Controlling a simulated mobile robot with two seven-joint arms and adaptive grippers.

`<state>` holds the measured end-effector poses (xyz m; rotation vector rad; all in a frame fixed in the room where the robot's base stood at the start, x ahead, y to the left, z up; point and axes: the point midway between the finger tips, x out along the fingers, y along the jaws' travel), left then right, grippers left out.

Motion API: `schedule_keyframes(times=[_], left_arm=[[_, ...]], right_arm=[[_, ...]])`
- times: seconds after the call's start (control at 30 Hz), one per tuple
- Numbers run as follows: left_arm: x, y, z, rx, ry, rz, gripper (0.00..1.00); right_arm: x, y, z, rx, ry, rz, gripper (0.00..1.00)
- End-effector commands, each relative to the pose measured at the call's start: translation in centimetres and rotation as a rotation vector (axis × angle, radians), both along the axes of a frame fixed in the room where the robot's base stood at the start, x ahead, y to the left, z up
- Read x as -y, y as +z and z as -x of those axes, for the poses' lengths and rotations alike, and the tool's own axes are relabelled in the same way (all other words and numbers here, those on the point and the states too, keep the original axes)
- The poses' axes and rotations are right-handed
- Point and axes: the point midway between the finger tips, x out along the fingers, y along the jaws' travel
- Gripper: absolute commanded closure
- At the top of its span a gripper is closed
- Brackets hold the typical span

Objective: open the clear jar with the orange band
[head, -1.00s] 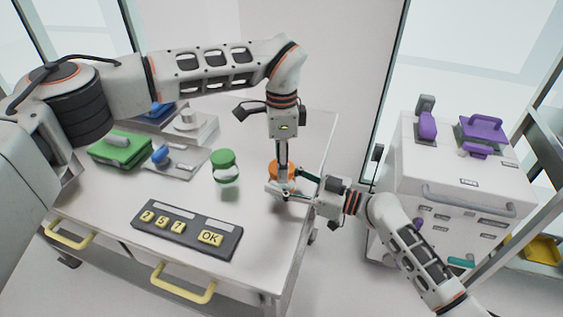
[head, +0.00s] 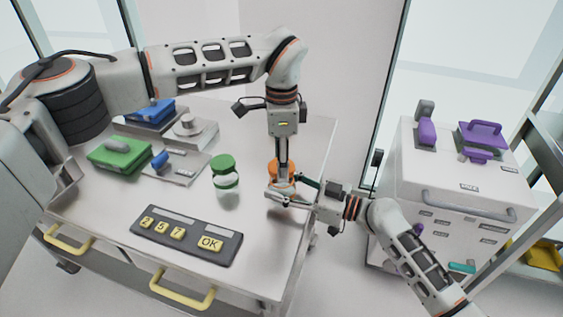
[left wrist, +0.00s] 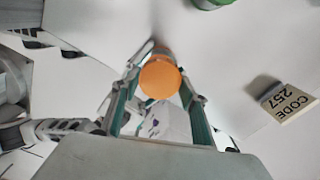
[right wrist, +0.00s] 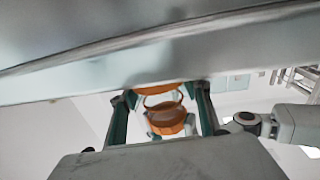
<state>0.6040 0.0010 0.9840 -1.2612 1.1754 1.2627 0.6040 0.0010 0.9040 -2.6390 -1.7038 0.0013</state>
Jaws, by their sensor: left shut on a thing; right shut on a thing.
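The clear jar with the orange band stands near the right edge of the table, mostly hidden by my grippers. Its orange lid (head: 274,170) shows in the head view and, round and flat, in the left wrist view (left wrist: 160,78). My left gripper (head: 282,170) points down from above and is shut on the orange lid. My right gripper (head: 283,190) reaches in from the right, low at the jar, and is shut on the jar body. The right wrist view shows the jar's orange band (right wrist: 167,121) between its fingers. I cannot tell whether the lid has loosened.
A clear jar with a green lid (head: 222,162) stands left of the grippers. A keypad (head: 186,235) lies in front. A green block (head: 118,153) and blue block (head: 150,112) are farther left. A CODE 257 tag (left wrist: 290,97) shows in the left wrist view. A white cabinet (head: 455,205) stands right.

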Motion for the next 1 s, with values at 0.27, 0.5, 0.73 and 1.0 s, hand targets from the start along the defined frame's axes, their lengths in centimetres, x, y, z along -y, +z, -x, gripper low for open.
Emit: schedule_keyframes(times=[0.27, 0.5, 0.73, 1.0], left_arm=[[0.0, 0.9, -0.1, 0.002, 0.0, 0.0, 0.82], [0.0, 3.7, 0.0, 0.002, 0.0, 0.0, 0.82], [0.0, 4.0, 0.0, 0.0, -0.001, 0.0, 0.82], [0.0, 4.0, 0.0, 0.0, 0.0, 0.0, 0.82]], right_arm=[[0.0, 0.1, 0.0, 0.0, 0.0, -0.001, 1.0], [0.0, 0.1, 0.0, 0.0, 0.0, -0.001, 1.0], [0.0, 0.1, 0.0, 0.0, 0.0, -0.001, 1.0], [0.0, 0.1, 0.0, 0.0, 0.0, -0.001, 0.33]])
